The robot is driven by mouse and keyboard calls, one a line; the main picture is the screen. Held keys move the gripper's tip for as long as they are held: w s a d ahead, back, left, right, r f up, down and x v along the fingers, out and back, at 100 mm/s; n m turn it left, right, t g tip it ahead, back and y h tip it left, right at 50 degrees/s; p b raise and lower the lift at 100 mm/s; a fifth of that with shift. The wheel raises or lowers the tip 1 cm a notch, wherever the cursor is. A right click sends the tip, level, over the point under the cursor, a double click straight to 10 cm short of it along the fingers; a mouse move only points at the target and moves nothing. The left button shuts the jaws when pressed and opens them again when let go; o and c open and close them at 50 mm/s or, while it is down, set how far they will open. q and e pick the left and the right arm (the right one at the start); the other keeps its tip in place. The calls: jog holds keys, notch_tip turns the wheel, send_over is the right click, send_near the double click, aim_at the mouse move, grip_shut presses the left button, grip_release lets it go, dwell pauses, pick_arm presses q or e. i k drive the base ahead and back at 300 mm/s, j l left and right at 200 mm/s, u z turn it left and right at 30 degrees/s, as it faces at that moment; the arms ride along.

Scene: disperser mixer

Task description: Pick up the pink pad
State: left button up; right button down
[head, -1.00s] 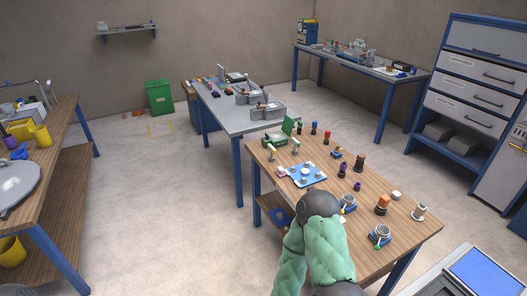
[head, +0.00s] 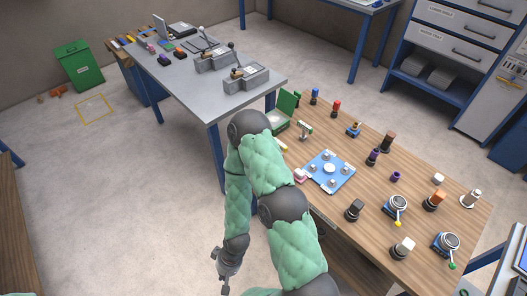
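A small pink piece (head: 299,175), which looks like the pink pad, is at the left edge of the wooden table (head: 376,242), beside the left corner of a blue plate (head: 331,184). My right arm's elbow is just left of it and partly hides that area. My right gripper (head: 224,282) hangs low, over the floor left of the wooden table, well apart from the pink piece. It is small and dark, and I cannot tell how its fingers stand. My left gripper is not in view.
The wooden table holds several stamps and knobs, two round gauges (head: 398,206) and a green box (head: 284,112). A grey table (head: 196,93) with metal devices stands behind. A green bin (head: 79,66) is on the floor. Open floor lies at left.

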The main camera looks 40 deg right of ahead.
aim_at(299, 176)
jog(key=i+j, duration=0.1)
jog(key=i, duration=0.5)
jog(key=i+z, duration=0.1)
jog(key=i, duration=0.45)
jog(key=i+j, duration=0.15)
jog(key=i, duration=0.45)
jog(key=i+z, duration=0.1)
jog(key=z, duration=2.05)
